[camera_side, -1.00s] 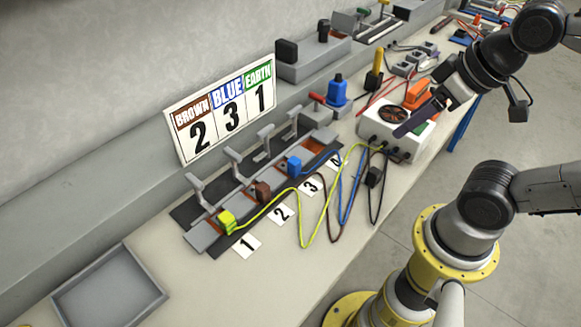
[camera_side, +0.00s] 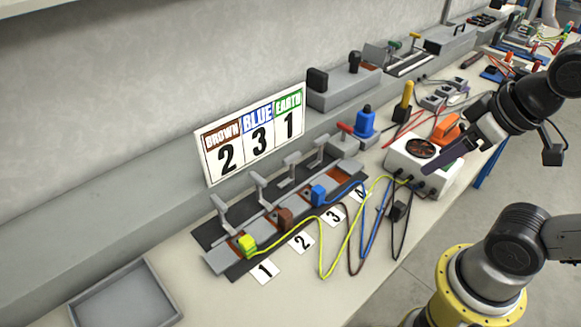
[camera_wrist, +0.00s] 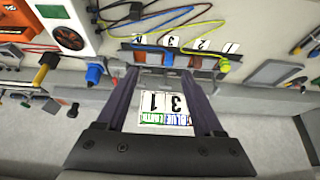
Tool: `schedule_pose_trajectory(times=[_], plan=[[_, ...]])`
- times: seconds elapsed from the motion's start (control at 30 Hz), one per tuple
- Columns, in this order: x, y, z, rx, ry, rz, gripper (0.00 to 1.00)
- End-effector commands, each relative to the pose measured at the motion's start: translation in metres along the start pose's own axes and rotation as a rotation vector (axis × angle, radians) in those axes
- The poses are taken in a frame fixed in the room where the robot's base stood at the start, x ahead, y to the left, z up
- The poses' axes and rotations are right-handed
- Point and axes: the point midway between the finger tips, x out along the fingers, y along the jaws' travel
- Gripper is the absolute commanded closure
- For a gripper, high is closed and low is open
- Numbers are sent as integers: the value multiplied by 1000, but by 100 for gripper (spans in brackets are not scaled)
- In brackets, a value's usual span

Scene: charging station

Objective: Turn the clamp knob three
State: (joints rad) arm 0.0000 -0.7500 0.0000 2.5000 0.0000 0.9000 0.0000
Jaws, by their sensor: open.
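The clamp row (camera_side: 232,262) has several grey upright clamp levers beside numbered cards. The clamp lever (camera_side: 292,165) in line with card 3 (camera_side: 333,216) stands raised, and a blue plug (camera_side: 318,195) sits at that slot. A brown plug (camera_side: 285,218) sits by card 2 and a yellow-green plug (camera_side: 246,245) by card 1. I cannot make out a separate knob at slot three. My gripper (camera_side: 430,168) hangs in front of the white fan box, right of the row. In the wrist view my gripper (camera_wrist: 162,75) is open and empty, with the clamp row beyond its fingertips.
A sign (camera_side: 251,135) reads brown 2, blue 3, earth 1. The white fan box (camera_side: 407,153), with cables running to the plugs, and a blue knobbed block (camera_side: 366,122) stand right of the row. An empty grey tray (camera_side: 125,296) lies at the front left.

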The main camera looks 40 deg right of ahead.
Motion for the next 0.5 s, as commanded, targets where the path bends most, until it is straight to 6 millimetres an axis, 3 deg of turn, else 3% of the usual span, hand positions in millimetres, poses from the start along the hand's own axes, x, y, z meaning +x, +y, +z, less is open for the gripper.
schedule_pose_trajectory(times=[0.17, 0.27, 0.4, 0.5], plan=[[0, 0, 0, 0, 0, 0, 33], [0, 0, 0, 16, 0, 0, 50], [-1, 0, 3, 144, -16, 1, 50], [-14, 0, -9, 306, 1, 0, 50]])
